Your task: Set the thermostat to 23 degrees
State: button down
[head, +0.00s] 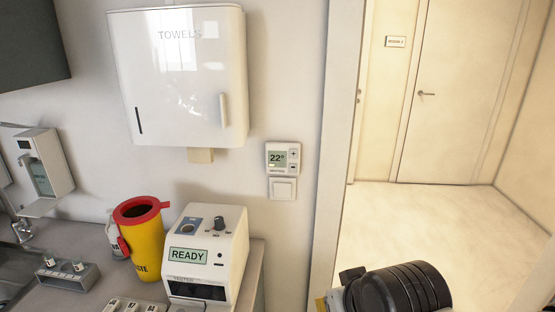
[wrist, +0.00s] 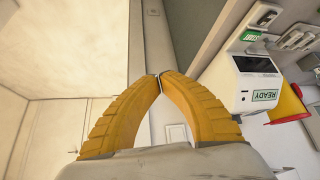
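The thermostat (head: 283,159) is a white wall unit to the left of the door frame in the head view. Its display reads 22°, with a plus button (head: 293,153) above a minus button (head: 293,166) on its right side. My gripper (wrist: 159,76) shows in the wrist view with its two yellow fingers curving in until the tips meet, nothing between them. In the head view only my black wrist and a bit of yellow show at the bottom edge, below and right of the thermostat and apart from it. I cannot make out the thermostat in the wrist view.
A light switch (head: 283,188) sits just under the thermostat. A towel dispenser (head: 181,75) hangs up and left. The counter below holds a white device (head: 208,257) reading READY and a yellow waste bin (head: 145,240). An open doorway (head: 430,220) lies to the right.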

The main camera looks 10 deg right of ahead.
jog(key=w+r+t+b, duration=0.1)
jog(key=w+r+t, duration=0.3)
jog(key=w, duration=0.5)
jog(key=w+r+t+b, duration=0.1)
jog(key=w+r+t, duration=0.25)
jog(key=w, duration=0.65)
jog(key=t+y+b, duration=0.2)
jog(key=t, duration=0.6)
send_near(286, 145)
jog(key=s+a+r, duration=0.1)
jog(key=s+a, duration=0.2)
jog(key=shift+s+a+r+n+t, duration=0.1)
jog(key=shift+a+r+n+t, duration=0.1)
jog(key=shift+r+t, duration=0.1)
jog(key=shift+s+a+r+n+t, duration=0.1)
jog(key=shift+r+n+t, duration=0.1)
jog(key=shift+r, duration=0.15)
jog(key=shift+w+d, duration=0.1)
jog(key=shift+w+d, duration=0.45)
jog(key=shift+w, duration=0.9)
jog(key=shift+w+d, duration=0.45)
jog(key=shift+w, duration=0.95)
jog(key=shift+w+d, duration=0.45)
jog(key=shift+w, duration=0.9)
jog(key=shift+w, duration=0.1)
jog(key=shift+w+d, duration=0.1)
jog(key=shift+w, duration=0.2)
